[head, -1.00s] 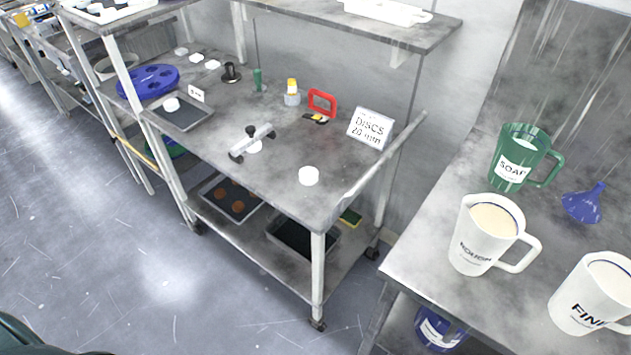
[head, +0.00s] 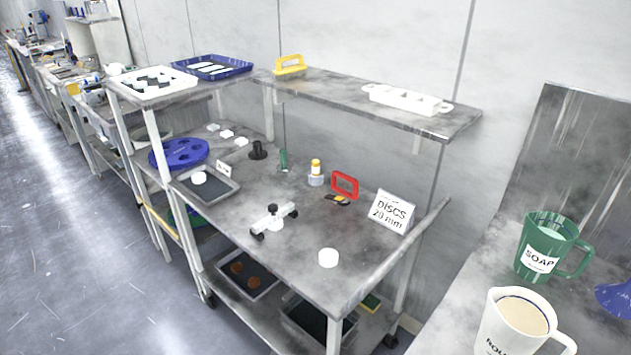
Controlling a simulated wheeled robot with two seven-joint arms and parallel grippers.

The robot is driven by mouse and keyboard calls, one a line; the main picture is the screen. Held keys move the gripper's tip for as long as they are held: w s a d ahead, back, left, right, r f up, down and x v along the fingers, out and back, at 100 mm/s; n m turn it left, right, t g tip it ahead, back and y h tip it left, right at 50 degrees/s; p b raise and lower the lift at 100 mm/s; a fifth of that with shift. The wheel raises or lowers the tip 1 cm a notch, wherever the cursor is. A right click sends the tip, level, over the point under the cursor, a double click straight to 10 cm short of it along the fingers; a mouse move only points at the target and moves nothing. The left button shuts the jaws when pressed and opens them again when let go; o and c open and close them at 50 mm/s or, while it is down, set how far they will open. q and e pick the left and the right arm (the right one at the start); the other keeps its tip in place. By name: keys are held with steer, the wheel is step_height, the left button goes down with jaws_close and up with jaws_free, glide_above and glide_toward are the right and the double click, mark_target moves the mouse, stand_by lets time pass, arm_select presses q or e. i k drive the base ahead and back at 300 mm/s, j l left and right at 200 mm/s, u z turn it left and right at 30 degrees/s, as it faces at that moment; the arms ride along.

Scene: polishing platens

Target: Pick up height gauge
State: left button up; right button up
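A pale bar with black feet at its ends and a black knob at its middle (head: 274,218) stands on the cart's worktop (head: 300,247); it looks like the height gauge, though no label confirms this. A small white round piece shows under its middle. A black cylinder on a wider base (head: 257,150) stands farther back. Neither of my grippers shows in the head view.
An upper shelf (head: 345,94) overhangs the back. Clear worktop lies in front of the bar.

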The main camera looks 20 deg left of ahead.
mark_target(277, 214)
steer(key=j+z, duration=0.15)
steer(key=z, duration=0.2)
steer(key=j+z, duration=0.15)
steer(key=z, duration=0.2)
steer(key=j+z, duration=0.15)
steer(key=z, duration=0.2)
steer(key=k+j+z, duration=0.2)
steer(key=j, duration=0.25)
steer(key=j+z, duration=0.15)
steer(key=j, duration=0.25)
steer(key=k+j+z, duration=0.2)
steer(key=j, duration=0.2)
steer(key=k+j+z, duration=0.15)
steer(key=j, duration=0.25)
steer(key=k+j, duration=0.25)
steer(key=j, duration=0.2)
steer(key=k+j, duration=0.25)
steer(key=j, duration=0.2)
steer(key=k+j, duration=0.25)
steer(key=j, duration=0.2)
steer(key=z, duration=0.05)
